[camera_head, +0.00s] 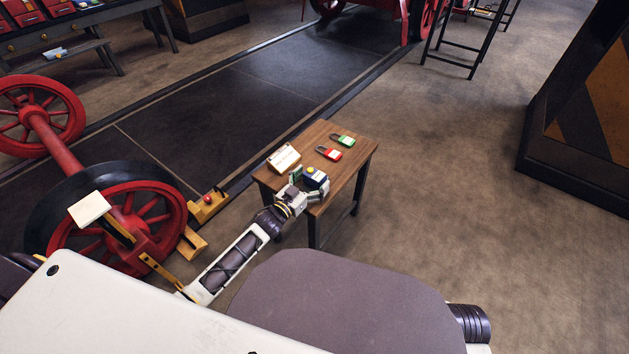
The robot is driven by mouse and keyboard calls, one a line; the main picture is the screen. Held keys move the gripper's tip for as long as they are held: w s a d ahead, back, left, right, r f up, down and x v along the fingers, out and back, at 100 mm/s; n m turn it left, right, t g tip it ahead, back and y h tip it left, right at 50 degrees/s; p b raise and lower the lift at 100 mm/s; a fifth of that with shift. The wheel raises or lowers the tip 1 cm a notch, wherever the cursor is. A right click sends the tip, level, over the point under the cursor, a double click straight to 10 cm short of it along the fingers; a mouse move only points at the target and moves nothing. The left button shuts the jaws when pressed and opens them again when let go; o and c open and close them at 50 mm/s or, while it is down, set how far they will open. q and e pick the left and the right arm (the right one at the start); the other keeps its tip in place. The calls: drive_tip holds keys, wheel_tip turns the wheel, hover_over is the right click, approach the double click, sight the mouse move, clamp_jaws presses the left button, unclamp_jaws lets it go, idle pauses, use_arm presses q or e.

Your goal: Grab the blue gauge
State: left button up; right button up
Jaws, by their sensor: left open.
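The blue gauge (315,178) is a small dark blue block with a yellow round top. It sits near the front of a small wooden table (341,180). My left gripper (308,185) is at the table's front edge with its fingers open around or beside the gauge. I cannot tell whether the fingers touch it. Part of the gauge is hidden behind the gripper. My right gripper is out of the picture.
A cream block with writing (284,158), a red padlock (329,153) and a green padlock (342,139) lie on the table. A red wheel set (125,220) stands at the left. Open floor (450,190) lies to the right.

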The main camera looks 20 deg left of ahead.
sight(312, 176)
use_arm(q)
drive_tip(key=c, duration=1.4)
drive_tip(key=shift+r, duration=0.25)
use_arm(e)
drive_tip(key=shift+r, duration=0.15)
use_arm(q)
drive_tip(key=shift+r+p, duration=0.35)
drive_tip(key=shift+r, duration=0.2)
wheel_tip(312, 176, up, 3)
drive_tip(key=shift+r+p, duration=0.2)
drive_tip(key=shift+p, duration=0.55)
wheel_tip(312, 176, up, 4)
drive_tip(key=shift+f+p, duration=0.1)
drive_tip(key=shift+p, duration=0.65)
drive_tip(key=shift+r, duration=0.7)
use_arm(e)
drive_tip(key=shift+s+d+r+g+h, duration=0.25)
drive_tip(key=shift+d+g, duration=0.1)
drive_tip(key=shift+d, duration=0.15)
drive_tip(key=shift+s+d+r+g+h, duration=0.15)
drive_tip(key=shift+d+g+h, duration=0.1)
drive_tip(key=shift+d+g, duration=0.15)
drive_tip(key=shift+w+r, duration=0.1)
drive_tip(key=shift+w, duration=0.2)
